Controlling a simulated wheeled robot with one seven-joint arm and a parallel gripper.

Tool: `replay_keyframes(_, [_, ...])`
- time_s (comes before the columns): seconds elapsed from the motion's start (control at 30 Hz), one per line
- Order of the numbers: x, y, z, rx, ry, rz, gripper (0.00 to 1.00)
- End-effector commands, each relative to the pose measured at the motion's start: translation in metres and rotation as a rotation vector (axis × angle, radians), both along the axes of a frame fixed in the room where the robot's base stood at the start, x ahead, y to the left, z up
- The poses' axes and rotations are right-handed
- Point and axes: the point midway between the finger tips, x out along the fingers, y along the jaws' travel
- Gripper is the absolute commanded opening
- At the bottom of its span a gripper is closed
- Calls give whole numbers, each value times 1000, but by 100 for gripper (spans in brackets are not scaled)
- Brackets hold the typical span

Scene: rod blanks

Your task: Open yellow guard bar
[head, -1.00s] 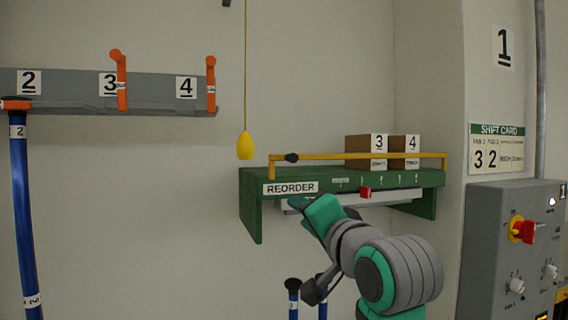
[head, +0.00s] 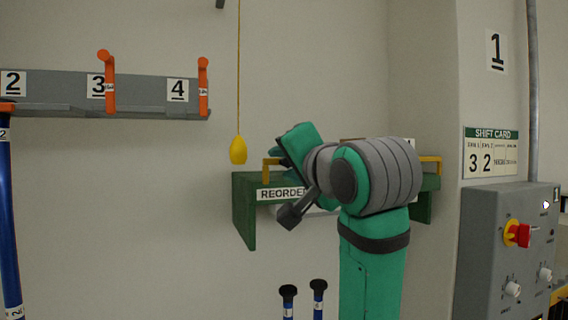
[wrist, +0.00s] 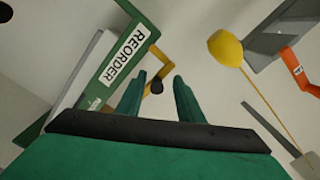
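The yellow guard bar (head: 431,159) runs along the front of the green REORDER shelf (head: 246,214); my arm hides most of it in the head view. Its left end post (head: 268,170) shows there. In the wrist view the bar (wrist: 166,68) and its black knob (wrist: 157,87) appear just beyond my fingertips. My gripper (wrist: 161,80) is open, its two green fingers apart with the knob seen between them. I cannot tell whether a finger touches the knob. The bar appears lowered across the shelf front.
A yellow pull handle (head: 238,150) hangs on a cord left of the shelf, also close in the wrist view (wrist: 226,47). A grey rack (head: 150,93) with orange latches is at left. A grey control box (head: 508,250) stands right. Two black-topped blue rods (head: 288,292) stand below.

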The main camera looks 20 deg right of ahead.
Motion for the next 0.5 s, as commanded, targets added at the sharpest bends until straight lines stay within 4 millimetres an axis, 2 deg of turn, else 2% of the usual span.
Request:
replay_keyframes(0.2, [25,-7,0,0,0,-12,34])
replay_keyframes(0.5, [33,-8,0,0,0,-13,34])
